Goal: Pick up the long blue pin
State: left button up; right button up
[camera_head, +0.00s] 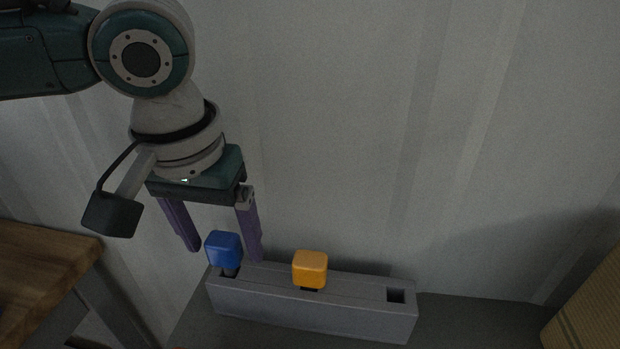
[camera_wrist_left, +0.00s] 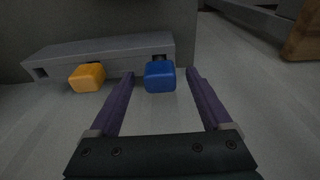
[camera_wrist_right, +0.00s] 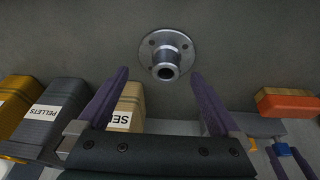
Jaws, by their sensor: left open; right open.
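The blue pin shows as a rounded blue head (camera_head: 224,248) at the left end of a long grey block (camera_head: 310,312). Its shaft is mostly hidden in the block, so its length cannot be told. My left gripper (camera_head: 224,252) is open, with its purple fingers pointing down on either side of the blue head. In the left wrist view the blue head (camera_wrist_left: 160,76) sits between the two fingertips, with no clear contact. My right gripper (camera_wrist_right: 160,80) is open and empty, seen only in the right wrist view, facing a round metal flange (camera_wrist_right: 166,54).
An orange-yellow head (camera_head: 310,268) stands in the block's middle, and an empty square hole (camera_head: 396,295) is at its right end. A wooden table (camera_head: 45,270) is at the left. Boxes, one marked PELLETS (camera_wrist_right: 50,112), and an orange block (camera_wrist_right: 287,104) are near my right gripper.

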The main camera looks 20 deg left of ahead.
pick_arm(q)
jog(key=shift+w+f, duration=0.15)
jog(key=shift+f, duration=0.3)
jog(key=shift+c, duration=0.3)
grip_shut()
